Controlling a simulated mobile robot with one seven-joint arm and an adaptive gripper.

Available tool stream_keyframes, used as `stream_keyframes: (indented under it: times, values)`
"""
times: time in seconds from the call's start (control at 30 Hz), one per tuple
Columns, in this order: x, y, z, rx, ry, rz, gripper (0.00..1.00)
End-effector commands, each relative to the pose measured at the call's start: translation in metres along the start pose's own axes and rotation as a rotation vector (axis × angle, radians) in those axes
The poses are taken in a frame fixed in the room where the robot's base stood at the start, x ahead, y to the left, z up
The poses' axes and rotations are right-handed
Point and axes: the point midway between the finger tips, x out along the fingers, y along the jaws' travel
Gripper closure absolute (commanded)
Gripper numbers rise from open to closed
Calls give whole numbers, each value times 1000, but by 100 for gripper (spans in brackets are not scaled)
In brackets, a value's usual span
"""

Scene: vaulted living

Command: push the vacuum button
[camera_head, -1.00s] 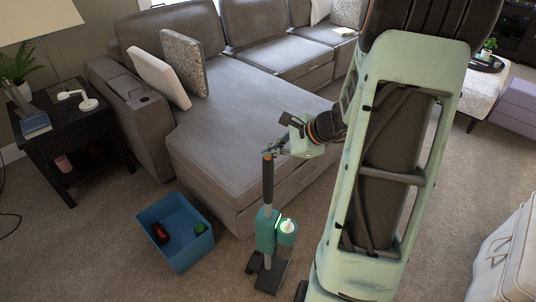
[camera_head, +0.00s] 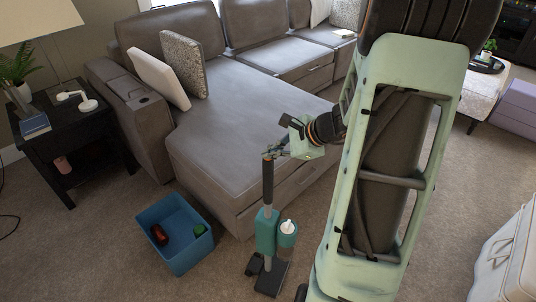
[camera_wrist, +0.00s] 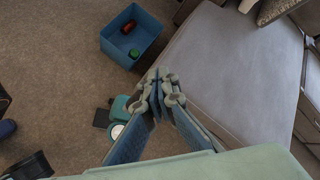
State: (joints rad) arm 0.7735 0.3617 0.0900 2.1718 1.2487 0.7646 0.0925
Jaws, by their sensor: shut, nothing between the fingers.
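The vacuum (camera_head: 265,232) stands upright on the carpet, in front of the sofa chaise. It has a teal body, a dark handle, a pale canister top and a dark floor head. My gripper (camera_head: 270,155) is shut and empty at the top of the handle. It looks to be touching or very near the handle top, where the button may be; I cannot make the button out. In the wrist view my shut gripper (camera_wrist: 161,82) hides the handle, and part of the vacuum (camera_wrist: 119,106) shows below left of the fingertips.
A blue bin (camera_head: 176,235) with a red and a green item stands left of the vacuum. The grey sofa (camera_head: 240,120) is just behind it. A dark side table (camera_head: 70,135) is at the far left. A white case (camera_head: 508,262) stands at the right.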

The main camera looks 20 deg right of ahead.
Motion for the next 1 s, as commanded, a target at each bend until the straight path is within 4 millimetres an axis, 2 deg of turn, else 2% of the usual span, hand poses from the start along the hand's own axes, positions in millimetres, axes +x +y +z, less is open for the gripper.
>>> stream_keyframes:
  times: [0.57,1.0]
  values:
    - [-8,-5,4,1,2,1,100]
    - [-38,-27,27,-1,0,1,100]
